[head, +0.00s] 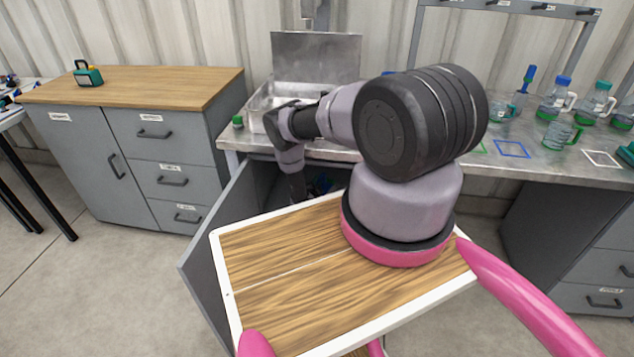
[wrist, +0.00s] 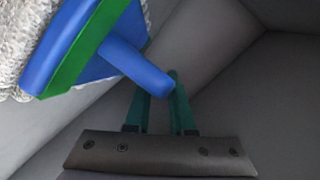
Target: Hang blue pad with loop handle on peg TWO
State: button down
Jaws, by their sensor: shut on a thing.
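In the wrist view, the blue pad (wrist: 75,45) has a green layer and a white fluffy face, and is cut off by the upper left edge. Its blue handle (wrist: 135,65) reaches between the teal fingertips of my gripper (wrist: 160,88), which is shut on it. The full loop is not visible. In the head view, my arm reaches down into the open cabinet under the sink, and the gripper's fingers are hidden. A rack with dark pegs (head: 545,7) stands at the upper right; its small labels are too blurred to read, so I cannot tell which is TWO.
The cabinet door (head: 215,240) stands open at the left of the opening. Grey cabinet walls (wrist: 215,40) surround my gripper closely. The metal bench (head: 540,165) holds several bottles (head: 560,95) at the right and a sink (head: 262,105) behind my arm. A wooden-topped cabinet (head: 150,85) stands left.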

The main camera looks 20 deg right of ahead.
jog(key=c, duration=0.8)
grip_release()
jog(key=shift+o, duration=0.2)
jog(key=shift+a+r, duration=0.1)
jog(key=shift+r, duration=0.1)
jog(key=v, duration=1.2)
